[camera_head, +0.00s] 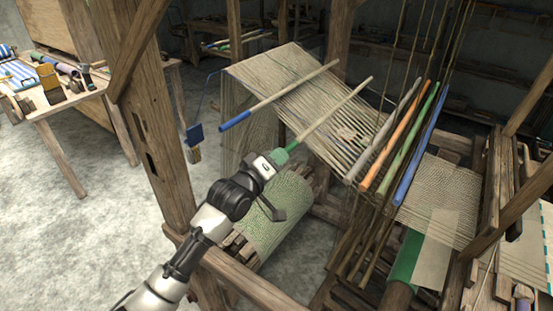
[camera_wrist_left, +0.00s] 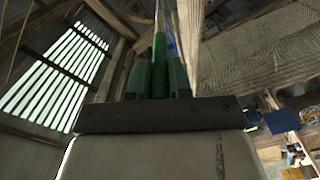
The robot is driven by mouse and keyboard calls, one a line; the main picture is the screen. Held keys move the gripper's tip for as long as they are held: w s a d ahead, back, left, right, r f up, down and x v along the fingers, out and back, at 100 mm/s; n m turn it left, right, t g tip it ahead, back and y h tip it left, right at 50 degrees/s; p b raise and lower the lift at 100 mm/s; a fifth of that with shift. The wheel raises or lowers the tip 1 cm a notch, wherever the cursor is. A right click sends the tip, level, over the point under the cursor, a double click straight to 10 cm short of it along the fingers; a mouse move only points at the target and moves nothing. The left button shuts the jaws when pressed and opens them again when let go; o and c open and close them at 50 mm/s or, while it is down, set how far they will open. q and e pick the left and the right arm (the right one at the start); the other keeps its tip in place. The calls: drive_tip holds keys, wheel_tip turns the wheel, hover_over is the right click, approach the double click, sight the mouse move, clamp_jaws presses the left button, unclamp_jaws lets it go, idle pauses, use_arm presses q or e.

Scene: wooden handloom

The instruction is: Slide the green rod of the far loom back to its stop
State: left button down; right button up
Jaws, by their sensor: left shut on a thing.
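The green rod (camera_head: 335,112) has a pale shaft that slants across the loom's threads, with its green end toward my arm. My left gripper (camera_head: 281,155) is at that green end in the head view. In the left wrist view, the green rod (camera_wrist_left: 159,62) stands between the two dark green fingers of my left gripper (camera_wrist_left: 159,78), which are shut on it. The fingers cover part of the green end. The loom's sheet of pale threads (camera_head: 285,75) runs under the rod. I cannot make out the stop. My right gripper is not in view.
A blue-ended rod (camera_head: 280,95) lies beside the green rod, farther back. Grey, orange (camera_head: 395,137), green and blue bars hang across the threads at right. A thick wooden post (camera_head: 155,135) stands left of my arm. A table (camera_head: 75,98) with tools is at far left; bare floor lies before it.

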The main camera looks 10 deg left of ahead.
use_arm(q)
drive_tip(key=w+a+r, duration=0.2)
drive_tip(key=w+a, duration=0.1)
drive_tip(key=a, duration=0.4)
drive_tip(key=shift+a+r+b, duration=0.35)
drive_tip(key=shift+a+b, duration=0.05)
drive_tip(key=c, duration=1.1)
unclamp_jaws()
drive_tip(key=shift+w, duration=0.1)
drive_tip(key=shift+o, duration=0.2)
drive_tip(key=shift+f, duration=0.1)
drive_tip(key=b+v, duration=0.3)
drive_tip(key=v, duration=0.7)
drive_tip(key=shift+s+a, duration=0.15)
drive_tip(key=shift+s, duration=0.2)
